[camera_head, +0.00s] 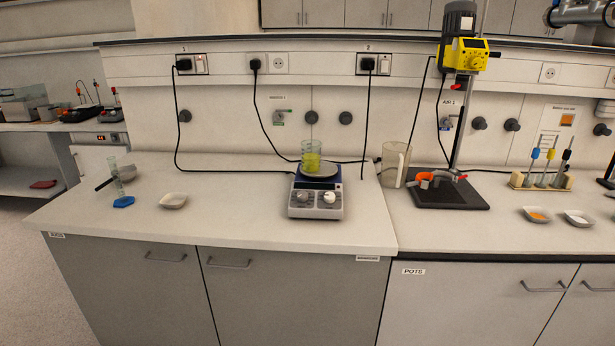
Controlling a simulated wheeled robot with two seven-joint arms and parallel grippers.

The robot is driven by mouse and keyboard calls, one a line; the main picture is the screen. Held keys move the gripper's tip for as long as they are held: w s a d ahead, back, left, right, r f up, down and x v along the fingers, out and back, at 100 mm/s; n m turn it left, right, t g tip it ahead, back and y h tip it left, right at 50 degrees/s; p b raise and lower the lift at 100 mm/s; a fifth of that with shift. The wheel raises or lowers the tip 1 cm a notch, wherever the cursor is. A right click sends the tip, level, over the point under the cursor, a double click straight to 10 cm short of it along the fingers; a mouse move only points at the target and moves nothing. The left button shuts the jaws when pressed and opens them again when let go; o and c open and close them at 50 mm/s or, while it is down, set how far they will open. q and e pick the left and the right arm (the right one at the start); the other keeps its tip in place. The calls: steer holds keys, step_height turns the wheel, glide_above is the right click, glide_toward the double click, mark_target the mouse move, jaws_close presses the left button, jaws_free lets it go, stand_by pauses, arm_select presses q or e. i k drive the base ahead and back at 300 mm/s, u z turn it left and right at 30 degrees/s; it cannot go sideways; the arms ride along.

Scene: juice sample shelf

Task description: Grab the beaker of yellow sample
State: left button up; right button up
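A clear glass beaker with yellow liquid (311,161) stands upright on the round top plate of a hotplate stirrer (316,198), near the middle of the bench. The liquid fills its lower part, and the upper glass is clear. The stirrer has a blue and white body with two knobs on its front. No gripper of mine shows in the head view, and nothing is holding the beaker.
A clear jug (394,165) and an overhead stirrer (463,55) on a stand are right. Black cables hang behind the beaker. The bench front (220,225) is clear.

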mark_target(310, 149)
steer(key=u, duration=1.1)
steer(key=i, duration=1)
steer(key=z, duration=0.1)
